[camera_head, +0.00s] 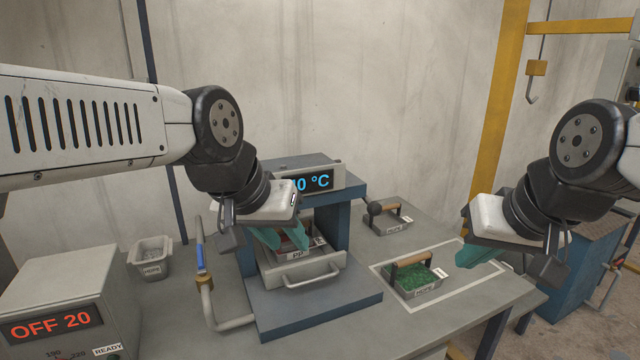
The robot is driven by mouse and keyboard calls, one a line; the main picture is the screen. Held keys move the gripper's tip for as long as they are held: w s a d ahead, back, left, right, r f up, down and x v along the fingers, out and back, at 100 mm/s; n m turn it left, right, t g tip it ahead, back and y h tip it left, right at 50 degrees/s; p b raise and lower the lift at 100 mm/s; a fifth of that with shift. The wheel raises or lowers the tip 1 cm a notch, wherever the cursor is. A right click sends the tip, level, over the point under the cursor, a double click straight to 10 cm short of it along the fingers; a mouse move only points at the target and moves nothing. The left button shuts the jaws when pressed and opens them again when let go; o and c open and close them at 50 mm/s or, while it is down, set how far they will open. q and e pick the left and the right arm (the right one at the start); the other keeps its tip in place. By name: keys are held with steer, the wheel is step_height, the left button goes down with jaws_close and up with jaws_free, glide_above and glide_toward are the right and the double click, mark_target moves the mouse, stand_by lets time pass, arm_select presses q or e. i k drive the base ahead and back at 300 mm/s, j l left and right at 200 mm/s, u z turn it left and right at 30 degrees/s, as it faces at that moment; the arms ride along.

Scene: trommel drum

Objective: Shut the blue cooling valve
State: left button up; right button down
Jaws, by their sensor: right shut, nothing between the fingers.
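My right gripper (478,243) is far to the right, near the table's right edge, shut and empty. A blue display (318,181) on the press reads in °C, its first digits partly hidden by my left gripper.
The press (330,294) holds a handled tray (302,276) labelled PP. A tray with green granules (417,282) and another handled tray (388,222) stand right. A small bin (151,257) stands left. A grey box (60,310) shows OFF 20 in front left.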

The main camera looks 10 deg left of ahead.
mark_target(201, 269)
steer(key=u, duration=1.4)
